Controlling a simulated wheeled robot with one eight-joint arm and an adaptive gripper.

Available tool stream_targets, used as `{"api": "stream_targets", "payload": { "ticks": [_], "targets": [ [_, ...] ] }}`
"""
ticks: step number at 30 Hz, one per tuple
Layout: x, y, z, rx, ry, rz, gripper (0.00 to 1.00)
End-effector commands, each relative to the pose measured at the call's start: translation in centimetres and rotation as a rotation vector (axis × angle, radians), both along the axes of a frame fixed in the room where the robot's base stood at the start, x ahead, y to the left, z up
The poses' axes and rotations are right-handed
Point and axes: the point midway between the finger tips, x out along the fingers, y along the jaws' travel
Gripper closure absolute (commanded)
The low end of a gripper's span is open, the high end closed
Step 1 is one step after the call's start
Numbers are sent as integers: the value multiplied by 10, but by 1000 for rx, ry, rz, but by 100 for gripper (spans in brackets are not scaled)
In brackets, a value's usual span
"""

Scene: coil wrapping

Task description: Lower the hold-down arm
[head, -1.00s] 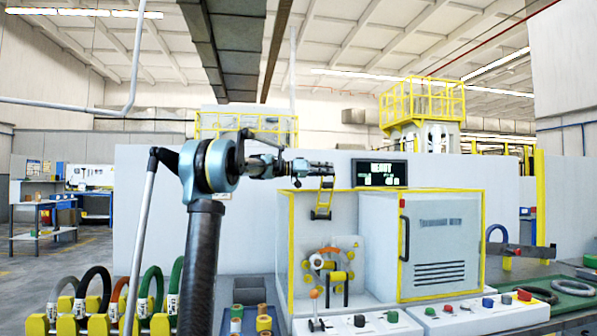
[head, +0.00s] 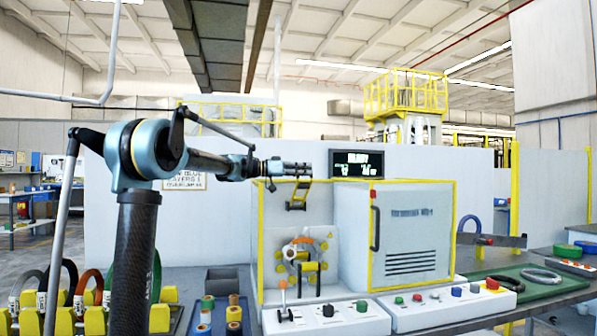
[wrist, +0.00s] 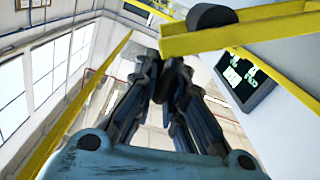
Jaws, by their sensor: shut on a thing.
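The hold-down arm (head: 299,193) is a short yellow bar with a dark roller, raised at the upper front of the winding bay. In the wrist view its yellow bar (wrist: 250,32) crosses the upper right, with the black roller (wrist: 212,16) behind it. My gripper (head: 306,169) is at the upper end of the arm, well above the coil. In the wrist view my gripper's fingers (wrist: 172,62) come together at the bar's left end, shut on it. The exact contact is partly hidden. The coil spindle (head: 302,254), with orange and yellow parts, sits below in the bay.
A grey cabinet door (head: 410,240) stands right of the bay, below a dark display (head: 358,164). A control panel (head: 330,317) with knobs and a lever is in front. Coloured spools (head: 234,312) stand at lower left. Yellow frame edges (head: 258,235) border the bay.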

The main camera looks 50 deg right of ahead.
Motion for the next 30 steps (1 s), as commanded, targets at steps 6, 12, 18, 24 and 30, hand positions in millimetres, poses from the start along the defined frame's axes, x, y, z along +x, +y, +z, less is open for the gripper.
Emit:
{"api": "stream_targets", "payload": {
  "ticks": [6,12,18,24,30],
  "targets": [
    [-1,0,-1,2,1,-1,100],
    [-1,-1,0,2,1,-1,70],
    [-1,0,0,0,1,-2,70],
    [-1,0,3,0,1,-2,70],
    [-1,0,26,1,2,-2,70]
  ]
}}
